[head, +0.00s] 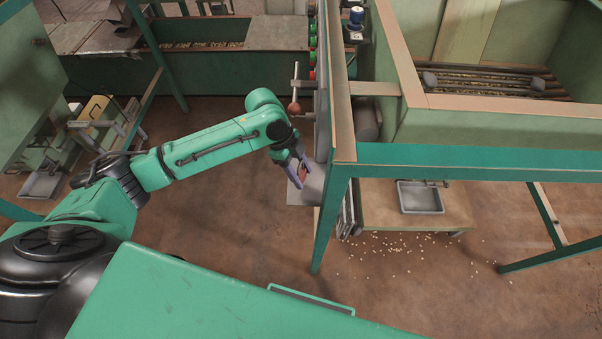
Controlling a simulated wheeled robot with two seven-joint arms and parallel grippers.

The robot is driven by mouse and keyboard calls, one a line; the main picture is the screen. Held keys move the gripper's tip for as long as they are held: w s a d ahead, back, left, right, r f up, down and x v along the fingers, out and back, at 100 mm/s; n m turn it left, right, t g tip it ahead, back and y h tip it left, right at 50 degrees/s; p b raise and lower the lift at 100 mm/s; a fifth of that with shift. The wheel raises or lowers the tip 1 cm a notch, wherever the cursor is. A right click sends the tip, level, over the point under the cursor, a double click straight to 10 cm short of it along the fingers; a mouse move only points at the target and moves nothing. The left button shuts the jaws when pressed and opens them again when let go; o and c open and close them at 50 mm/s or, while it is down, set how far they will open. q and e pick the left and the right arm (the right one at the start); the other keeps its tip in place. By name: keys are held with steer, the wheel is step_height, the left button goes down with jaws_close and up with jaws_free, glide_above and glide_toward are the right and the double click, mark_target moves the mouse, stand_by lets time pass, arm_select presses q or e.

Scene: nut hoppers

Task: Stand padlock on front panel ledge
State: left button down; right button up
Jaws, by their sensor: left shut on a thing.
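My left gripper (299,174) is at the end of my green left arm, near the middle of the head view. It is shut on a small reddish thing, which looks like the padlock (302,172); the fingers hide part of it. The gripper is over or just in front of a grey ledge (308,190) on the side of the hopper stand. I cannot tell whether the padlock touches the ledge. My right gripper is not in view.
A lever with a red-brown knob (294,108) sticks out above the gripper. A green post (330,222) stands right of the ledge. A hopper (480,105) is at upper right, with a grey tray (420,198) below. Nuts lie scattered on the floor.

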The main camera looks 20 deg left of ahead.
arm_select(q)
steer(key=shift+f, duration=0.85)
steer(key=shift+c, duration=1.4)
jaws_free()
steer(key=b+v, duration=0.1)
steer(key=v, duration=1.1)
